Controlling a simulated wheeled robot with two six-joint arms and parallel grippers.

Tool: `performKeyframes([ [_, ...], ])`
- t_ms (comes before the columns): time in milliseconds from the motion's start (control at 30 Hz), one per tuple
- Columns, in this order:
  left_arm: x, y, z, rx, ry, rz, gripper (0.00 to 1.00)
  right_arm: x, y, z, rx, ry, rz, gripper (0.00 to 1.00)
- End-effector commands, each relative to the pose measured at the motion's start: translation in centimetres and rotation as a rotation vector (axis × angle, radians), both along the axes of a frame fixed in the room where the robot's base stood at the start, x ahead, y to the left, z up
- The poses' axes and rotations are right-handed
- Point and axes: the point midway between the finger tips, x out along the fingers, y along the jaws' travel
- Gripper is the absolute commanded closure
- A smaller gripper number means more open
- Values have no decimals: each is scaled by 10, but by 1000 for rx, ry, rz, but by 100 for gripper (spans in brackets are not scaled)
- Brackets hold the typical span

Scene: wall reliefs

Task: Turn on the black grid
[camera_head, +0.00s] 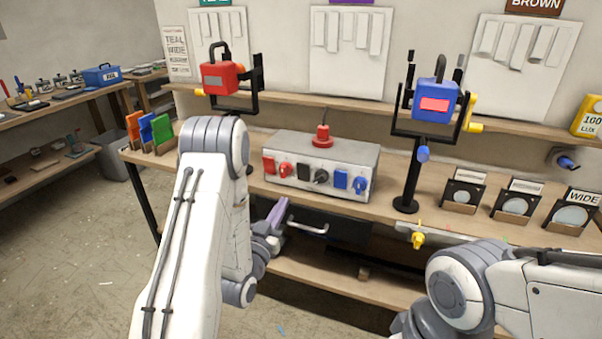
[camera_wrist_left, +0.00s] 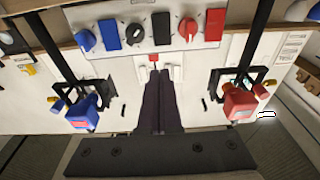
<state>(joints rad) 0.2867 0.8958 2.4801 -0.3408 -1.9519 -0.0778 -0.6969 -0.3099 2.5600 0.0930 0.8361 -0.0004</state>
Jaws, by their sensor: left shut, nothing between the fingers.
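A grey control box (camera_head: 340,160) stands on the bench with red, black and blue plates and a knob beside each. The black plate (camera_head: 303,171) and black knob (camera_head: 320,175) sit mid-front; the wrist view shows the black knob (camera_wrist_left: 135,33) and black plate (camera_wrist_left: 161,28) upside down. A red push-button (camera_head: 322,137) stands on the box. My left gripper (camera_head: 280,215) is low in front of the bench, below the box, partly hidden by its arm. Its dark fingers (camera_wrist_left: 157,75) are shut and empty in the wrist view. My right gripper is out of view; only its arm shows.
A red lamp-like unit (camera_head: 220,77) and a blue one (camera_head: 436,102) stand on black brackets either side of the box. Framed discs (camera_head: 463,190) line the right. Coloured plates (camera_head: 145,132) stand at the left. A drawer handle (camera_head: 308,228) protrudes below the bench top.

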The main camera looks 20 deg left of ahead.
Motion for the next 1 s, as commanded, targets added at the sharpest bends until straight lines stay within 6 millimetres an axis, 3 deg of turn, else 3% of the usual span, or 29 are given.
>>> performKeyframes([
  [233, 3, -1, 1, 1, 1, -2, 100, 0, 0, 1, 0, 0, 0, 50],
  [367, 15, -2, 5, 2, -1, -3, 100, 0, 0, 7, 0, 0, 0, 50],
  [800, 103, -5, 20, 0, -1, -2, 100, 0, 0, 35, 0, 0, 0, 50],
  [1000, 130, -5, 22, 1, 1, -2, 100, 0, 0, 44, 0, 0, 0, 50],
])
